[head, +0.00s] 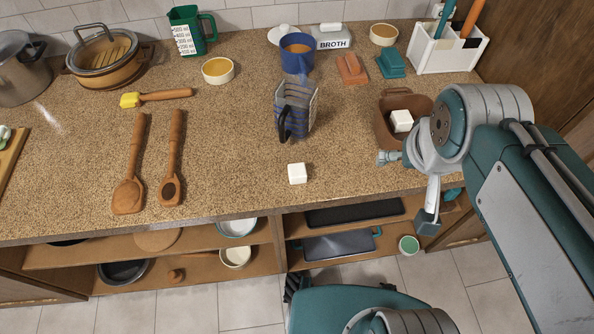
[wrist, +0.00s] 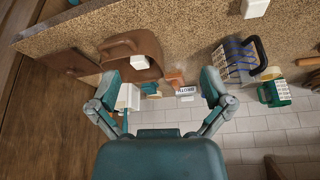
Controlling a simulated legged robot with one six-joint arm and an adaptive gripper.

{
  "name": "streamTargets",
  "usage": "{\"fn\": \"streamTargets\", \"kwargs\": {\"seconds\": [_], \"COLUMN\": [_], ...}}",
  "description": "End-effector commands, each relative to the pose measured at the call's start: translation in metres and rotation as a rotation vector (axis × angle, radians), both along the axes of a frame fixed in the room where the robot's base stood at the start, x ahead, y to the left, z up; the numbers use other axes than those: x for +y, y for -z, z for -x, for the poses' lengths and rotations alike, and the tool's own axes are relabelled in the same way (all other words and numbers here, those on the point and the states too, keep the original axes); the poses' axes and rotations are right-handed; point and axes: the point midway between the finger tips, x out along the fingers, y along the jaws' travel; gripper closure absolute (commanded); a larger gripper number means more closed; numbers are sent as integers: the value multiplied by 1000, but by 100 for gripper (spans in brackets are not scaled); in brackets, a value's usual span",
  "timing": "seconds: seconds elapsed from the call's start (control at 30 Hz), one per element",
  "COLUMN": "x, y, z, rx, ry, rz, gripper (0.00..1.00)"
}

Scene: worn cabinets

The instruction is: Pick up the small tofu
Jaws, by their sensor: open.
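Two white tofu-like blocks are in view. One white block (head: 297,173) sits alone on the speckled counter near its front edge and looks slightly smaller; it also shows at the top edge of the wrist view (wrist: 255,8). The other white block (head: 402,121) lies in a brown dish (head: 384,128), and it shows in the wrist view too (wrist: 139,62). My gripper (wrist: 159,88) is open and empty, its two fingers spread wide. It is apart from both blocks, at the right side of the counter. In the head view my arm partly hides it.
Wooden spoons (head: 129,180) lie to the left. A white utensil holder (head: 447,52) stands back right. The counter around the lone block is clear. Open shelves (head: 150,260) are below.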

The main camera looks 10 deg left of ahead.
Motion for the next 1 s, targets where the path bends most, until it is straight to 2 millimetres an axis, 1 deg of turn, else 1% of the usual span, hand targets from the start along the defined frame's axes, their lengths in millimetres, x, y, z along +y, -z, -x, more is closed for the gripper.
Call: {"fn": "streamTargets", "kwargs": {"seconds": [0.03, 0.2, 0.37, 0.5, 0.67, 0.8, 0.9, 1.0], "x": [10, 40, 73, 104, 142, 173, 188, 194], "y": [2, 6, 14, 23, 37, 49, 55, 58], "z": [-7, -24, -38, -47, -53, -54, -54, -53], "rx": [26, 95, 154, 201, 246, 274, 282, 288], "ry": [-18, -49, -77, -99, -124, -140, -146, -149], "rz": [2, 17, 42, 73, 117, 155, 175, 184], "gripper": [0, 0, 0, 0, 0, 0, 0, 0]}}
